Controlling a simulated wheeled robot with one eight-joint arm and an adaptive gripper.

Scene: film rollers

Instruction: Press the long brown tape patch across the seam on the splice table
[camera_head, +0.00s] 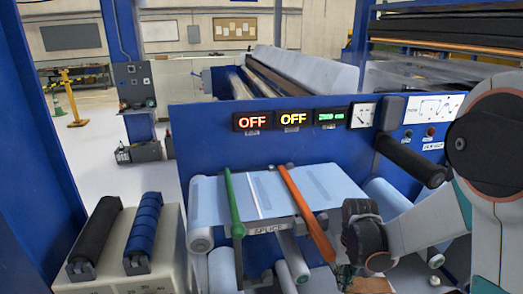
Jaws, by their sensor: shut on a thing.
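The splice table (318,181) carries a light blue web, with a pale seam line (254,194) running across it between a green bar (232,200) and an orange bar (305,212). My gripper (345,274) is low at the right front of the table, right of the orange bar's near end and apart from the seam. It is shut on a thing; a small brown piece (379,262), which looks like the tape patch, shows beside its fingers. Most of the patch and the grip itself are hidden by the gripper and the bottom picture edge.
A blue panel with two red and yellow "OFF" displays (273,120) stands behind the table. A black padded roller (410,160) juts out above my wrist. Black (95,231) and blue (144,228) rollers rest on a pale cabinet at left. Rollers hang below the table.

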